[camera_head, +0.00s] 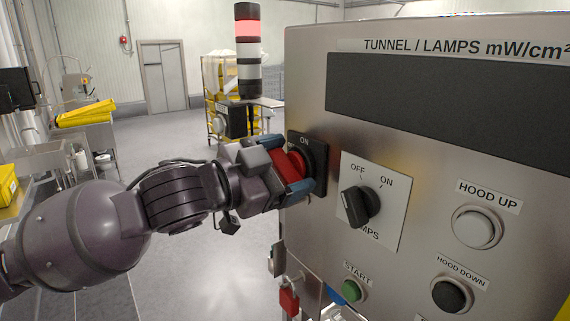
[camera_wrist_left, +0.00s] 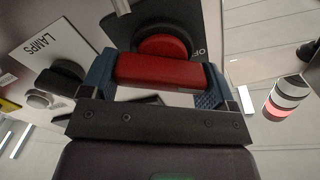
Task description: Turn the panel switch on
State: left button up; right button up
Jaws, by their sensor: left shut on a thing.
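The panel switch is a red rotary knob (camera_head: 290,165) on a black plate (camera_head: 320,160) marked ON, at the left edge of the steel panel (camera_head: 420,120). My left gripper (camera_head: 292,172) is shut on the red knob, with one blue fingertip on either side of it. In the left wrist view the red knob (camera_wrist_left: 160,70) lies between the two blue fingers (camera_wrist_left: 158,84). Part of the plate's lettering is hidden by the gripper, so the knob's exact setting is hard to read. My right gripper is not in view.
Right of the switch is a black LAMPS selector (camera_head: 360,205). Further right are the HOOD UP button (camera_head: 476,227) and HOOD DOWN button (camera_head: 452,294); a green START button (camera_head: 352,290) is below. A stack light (camera_head: 248,50) shows red at its top. Open floor lies left of the panel.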

pick_arm(q)
jog(key=shift+m, duration=0.4)
jog(key=o, duration=0.8)
jog(key=b+v, duration=0.2)
jog(key=v, duration=0.9)
jog(key=shift+d, duration=0.1)
